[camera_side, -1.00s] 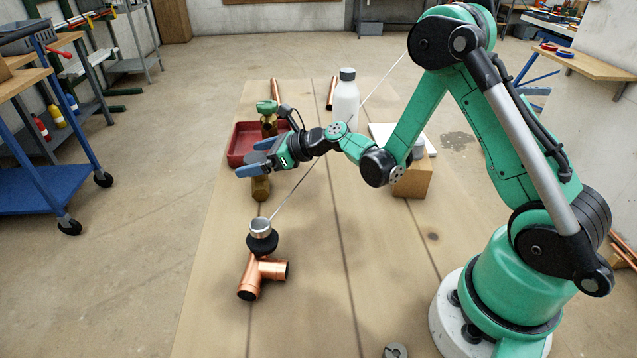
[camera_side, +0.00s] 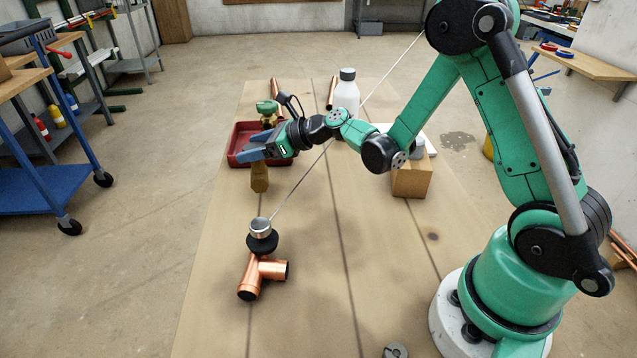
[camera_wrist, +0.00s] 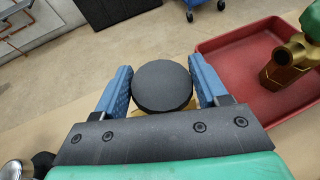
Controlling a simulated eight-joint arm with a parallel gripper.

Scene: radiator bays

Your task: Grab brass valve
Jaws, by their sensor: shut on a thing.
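A brass valve (camera_side: 260,178) with a hexagonal-looking brass body hangs under my gripper (camera_side: 257,147) in the side view. In the wrist view its round black top (camera_wrist: 163,86) sits between the two blue fingers of my gripper (camera_wrist: 161,76), with a little brass showing beneath. My gripper is shut on it, one finger on each side. The valve looks slightly above the board. A second brass valve with a green handle (camera_side: 267,111) stands in the red tray (camera_side: 238,147); it also shows in the wrist view (camera_wrist: 296,62).
A white bottle (camera_side: 346,98) and a wooden block (camera_side: 412,180) stand to the right.

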